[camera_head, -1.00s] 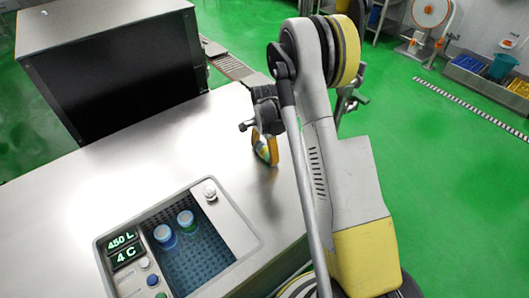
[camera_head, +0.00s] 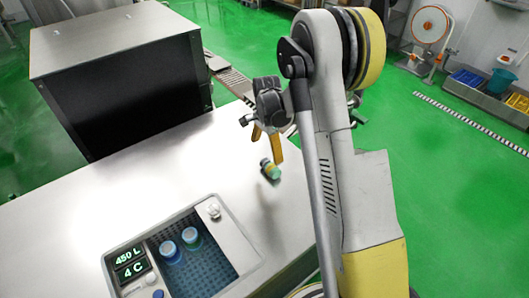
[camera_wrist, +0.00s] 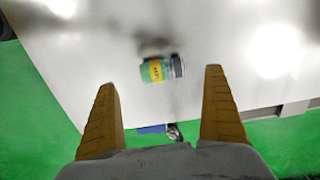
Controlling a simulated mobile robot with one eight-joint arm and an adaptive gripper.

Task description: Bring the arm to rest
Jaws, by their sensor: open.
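My gripper (camera_head: 268,143) is open above the steel counter, with nothing between its fingers. In the wrist view its two yellow-brown fingers (camera_wrist: 161,112) stand wide apart. A small bottle (camera_head: 270,170) with a green and yellow body lies on its side on the counter just below the gripper. It also shows in the wrist view (camera_wrist: 157,70), beyond the fingertips and apart from them, with a dark end to the right. My arm rises at the right of the head view.
The steel counter (camera_head: 110,215) has a recessed tray (camera_head: 222,270) holding two blue-capped bottles (camera_head: 180,246). A display reading 450 L and 4 C (camera_head: 131,264) sits beside it. A large dark box (camera_head: 130,100) stands behind. Green floor (camera_head: 440,190) lies open at the right.

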